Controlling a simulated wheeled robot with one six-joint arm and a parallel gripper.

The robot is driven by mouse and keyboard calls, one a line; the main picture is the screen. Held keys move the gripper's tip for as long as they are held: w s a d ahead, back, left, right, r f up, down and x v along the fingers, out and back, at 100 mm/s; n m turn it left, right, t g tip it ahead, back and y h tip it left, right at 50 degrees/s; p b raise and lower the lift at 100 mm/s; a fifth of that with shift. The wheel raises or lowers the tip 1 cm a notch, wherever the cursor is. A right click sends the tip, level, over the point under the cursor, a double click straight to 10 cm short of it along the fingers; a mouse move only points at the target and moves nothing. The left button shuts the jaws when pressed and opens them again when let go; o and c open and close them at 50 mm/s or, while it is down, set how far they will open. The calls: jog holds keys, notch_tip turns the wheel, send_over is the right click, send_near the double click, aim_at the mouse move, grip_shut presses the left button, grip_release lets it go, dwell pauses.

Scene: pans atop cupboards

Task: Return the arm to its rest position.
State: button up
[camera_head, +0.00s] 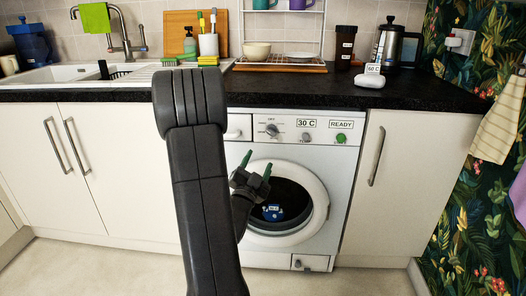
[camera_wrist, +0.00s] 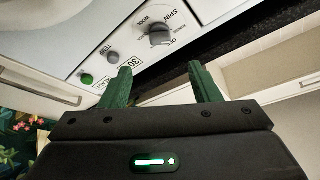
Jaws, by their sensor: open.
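My arm rises from the bottom middle of the head view, and its gripper (camera_head: 257,172) is in front of the washing machine (camera_head: 322,170), near the upper left of its round door. The gripper's two green fingers are apart, with nothing between them. In the wrist view the open gripper (camera_wrist: 160,88) points toward the washing machine's control panel (camera_wrist: 133,47), which appears turned in the picture. A dark blue item with a light label (camera_head: 272,212) shows in the machine's round door opening.
The black worktop (camera_head: 445,97) runs above the machine. White cupboards (camera_head: 385,190) flank the machine. The floor (camera_head: 95,270) at lower left looks clear.

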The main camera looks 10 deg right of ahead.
aim_at(270, 134)
jog(key=shift+v, duration=0.95)
jog(key=shift+w, duration=0.1)
jog(key=x, duration=1.3)
jog(key=shift+w+d+r+b, duration=0.2)
jog(key=shift+d+b, duration=0.05)
jog(key=shift+b, duration=0.15)
jog(key=shift+r+p, duration=0.15)
jog(key=shift+p, duration=0.25)
jog(key=shift+n, duration=0.3)
jog(key=shift+f, duration=0.2)
